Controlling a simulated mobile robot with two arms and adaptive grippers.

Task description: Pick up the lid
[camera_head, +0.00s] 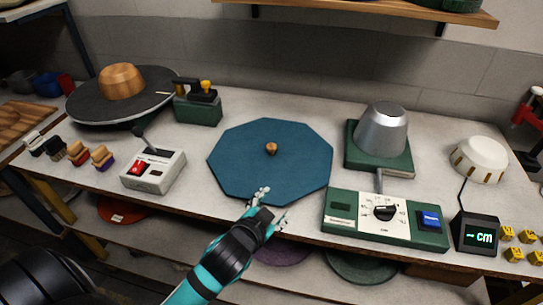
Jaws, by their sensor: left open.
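The lid (240,160) looks like a flat, dark teal octagonal plate lying on the middle of the workbench. A small wooden knob (271,148) stands up from its centre. My left gripper (273,203) is open and empty at the lid's near edge, with one finger overlapping that edge in the picture. The knob is beyond the fingertips and is clear of them. I cannot tell whether the fingers touch the lid. My right gripper is not in view.
A control box with a red switch (155,171) stands left of the lid. A green control panel (385,218) and a metal dome (380,131) stand right of it. A round dark platform with a wooden hat block (121,81) is back left. A shelf (400,11) hangs above.

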